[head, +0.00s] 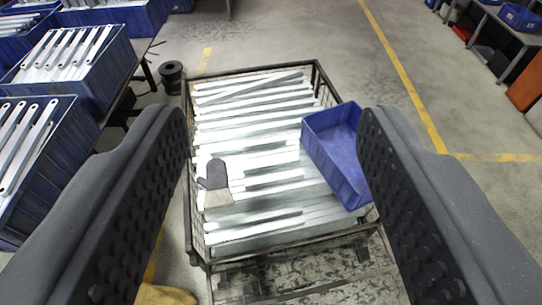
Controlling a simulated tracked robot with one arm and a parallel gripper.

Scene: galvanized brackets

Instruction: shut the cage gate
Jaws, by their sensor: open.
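A wire-mesh cage (190,215) with a dark metal frame stands on the floor in the middle of the head view, filled with long galvanized brackets (250,125). A dark rail runs along its near side. Below that rail a dark, worn panel or grid (290,282) shows; I cannot tell whether it is the gate folded down or part of the floor. My gripper (272,115) is open and empty, its two black studded fingers framing the cage from left and right. The right finger hides part of the cage's right side.
Blue crates (75,75) of brackets stand at left, beside a black spool (171,77). A yellow-brown item (165,295) lies near left. Floor behind the cage is clear.

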